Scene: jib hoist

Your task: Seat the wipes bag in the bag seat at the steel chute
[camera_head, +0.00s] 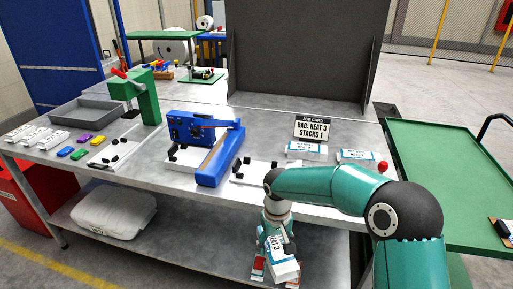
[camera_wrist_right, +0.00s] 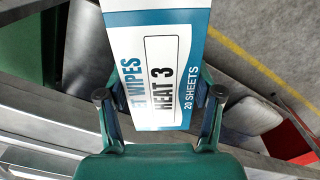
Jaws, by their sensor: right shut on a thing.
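The wipes bag (camera_head: 285,268) is white with a blue band and a "HEAT 3" label. My right gripper (camera_head: 275,274) is shut on it, pointing down in front of the bench. In the right wrist view the bag (camera_wrist_right: 158,60) sits between the two fingers of the gripper (camera_wrist_right: 160,95), its print reading sideways. White plates with black clips lie on the bench, one at the left (camera_head: 115,154), one by the blue machine and one (camera_head: 250,178) right of it. I cannot tell which thing is the steel chute or its bag seat. My left gripper is not in view.
A blue sealer-like machine (camera_head: 212,160) and a green press (camera_head: 145,98) stand on the bench. A job card (camera_head: 312,128) reads "BAG: HEAT 3 STACKS 1". Two packs (camera_head: 305,151) lie before it. A white sack (camera_head: 113,208) lies on the lower shelf. A green table (camera_head: 450,165) stands right.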

